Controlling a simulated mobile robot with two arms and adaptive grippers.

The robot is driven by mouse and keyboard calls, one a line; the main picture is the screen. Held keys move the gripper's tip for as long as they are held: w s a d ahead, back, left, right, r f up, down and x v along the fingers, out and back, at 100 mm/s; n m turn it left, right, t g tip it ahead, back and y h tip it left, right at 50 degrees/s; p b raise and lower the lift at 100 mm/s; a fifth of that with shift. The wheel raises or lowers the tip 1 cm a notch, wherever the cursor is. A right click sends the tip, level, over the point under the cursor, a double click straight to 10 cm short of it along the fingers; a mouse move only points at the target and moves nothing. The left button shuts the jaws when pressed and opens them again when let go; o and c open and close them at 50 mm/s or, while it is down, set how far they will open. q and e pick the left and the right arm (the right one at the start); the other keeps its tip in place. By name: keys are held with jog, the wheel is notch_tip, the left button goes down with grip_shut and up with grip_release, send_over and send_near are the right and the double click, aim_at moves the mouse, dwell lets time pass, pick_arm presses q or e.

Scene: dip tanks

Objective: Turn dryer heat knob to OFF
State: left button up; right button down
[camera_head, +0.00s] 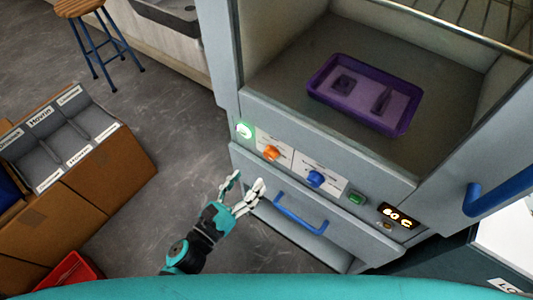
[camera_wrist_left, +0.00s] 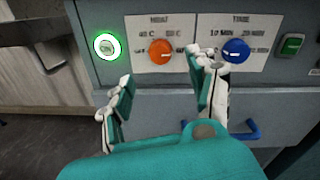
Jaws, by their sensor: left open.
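The dryer (camera_head: 330,145) is a grey cabinet with a control panel on its front. The orange heat knob (camera_head: 271,153) sits on a white label plate; in the left wrist view the orange knob (camera_wrist_left: 160,52) is under the word HEAT, with a pale pointer mark towards its right side. My left gripper (camera_head: 244,184) is open and empty, below and in front of the panel. My right gripper is not in view.
A blue time knob (camera_head: 316,179), a lit green round button (camera_head: 244,130), a green switch (camera_head: 357,198) and a 60 C display (camera_head: 398,216) share the panel. A blue drawer handle (camera_head: 300,213) is below. A purple tray (camera_head: 365,93) lies inside the dryer.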

aim_at(268, 156)
pick_arm(q)
jog(key=p+x, duration=0.1)
jog(key=x, duration=0.8)
jog(key=shift+w+d, duration=0.15)
jog(key=shift+c, duration=0.4)
jog(key=c, duration=1.1)
jog(key=shift+o, duration=0.2)
